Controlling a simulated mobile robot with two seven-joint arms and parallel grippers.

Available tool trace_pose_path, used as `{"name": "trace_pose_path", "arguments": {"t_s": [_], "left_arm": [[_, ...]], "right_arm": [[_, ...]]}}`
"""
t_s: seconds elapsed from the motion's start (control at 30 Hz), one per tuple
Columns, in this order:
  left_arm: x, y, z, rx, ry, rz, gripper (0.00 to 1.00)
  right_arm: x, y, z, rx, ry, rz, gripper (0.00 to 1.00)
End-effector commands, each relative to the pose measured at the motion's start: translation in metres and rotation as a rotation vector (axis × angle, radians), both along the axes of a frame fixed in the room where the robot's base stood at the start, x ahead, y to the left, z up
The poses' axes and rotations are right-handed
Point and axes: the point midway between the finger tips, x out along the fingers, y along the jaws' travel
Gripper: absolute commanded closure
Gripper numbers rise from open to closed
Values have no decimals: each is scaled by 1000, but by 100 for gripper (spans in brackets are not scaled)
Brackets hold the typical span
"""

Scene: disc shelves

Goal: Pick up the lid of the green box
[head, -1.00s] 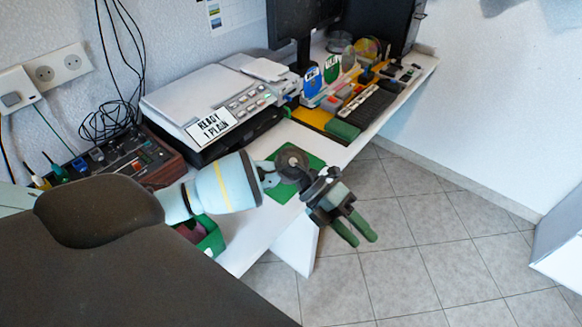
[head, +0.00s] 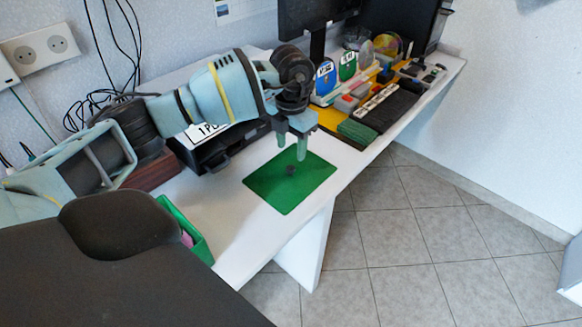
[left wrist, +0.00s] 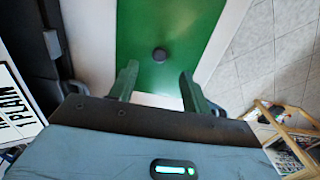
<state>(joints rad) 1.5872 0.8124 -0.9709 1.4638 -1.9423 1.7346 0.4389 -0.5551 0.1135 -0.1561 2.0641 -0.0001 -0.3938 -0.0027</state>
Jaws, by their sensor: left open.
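The lid is a flat green panel (head: 268,190) with a small dark knob (head: 290,170), lying on the white desk near its front edge. The green box (head: 190,230) stands open at the desk's near left, partly hidden by my body, with something pink inside. My left gripper (head: 291,146) is open and empty, pointing down just above the lid's knob. In the left wrist view, the lid (left wrist: 185,22) and its knob (left wrist: 159,55) lie ahead of the open fingers (left wrist: 158,72), the knob between their lines. My right gripper is not in view.
A black printer with a "1 PLAIN" label (head: 205,133) stands behind my left arm. Discs in a rack (head: 347,66), a dark green block (head: 357,132) and a black keyboard-like item (head: 392,110) sit to the right. The desk between box and lid is clear.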

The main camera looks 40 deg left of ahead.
Motion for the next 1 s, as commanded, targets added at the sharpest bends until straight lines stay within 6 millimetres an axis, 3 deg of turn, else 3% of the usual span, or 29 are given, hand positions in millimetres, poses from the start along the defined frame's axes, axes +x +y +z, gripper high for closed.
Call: {"name": "trace_pose_path", "arguments": {"t_s": [0.13,0.37,0.7,1.0], "left_arm": [[-1,0,-16,-1,3,-1,52],[-1,-1,-24,-3,2,-1,52],[-3,0,-67,-3,2,-1,52],[-2,0,-70,-3,0,-2,52]], "right_arm": [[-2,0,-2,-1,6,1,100],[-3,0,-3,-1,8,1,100],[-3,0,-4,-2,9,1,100],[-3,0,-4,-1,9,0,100]]}}
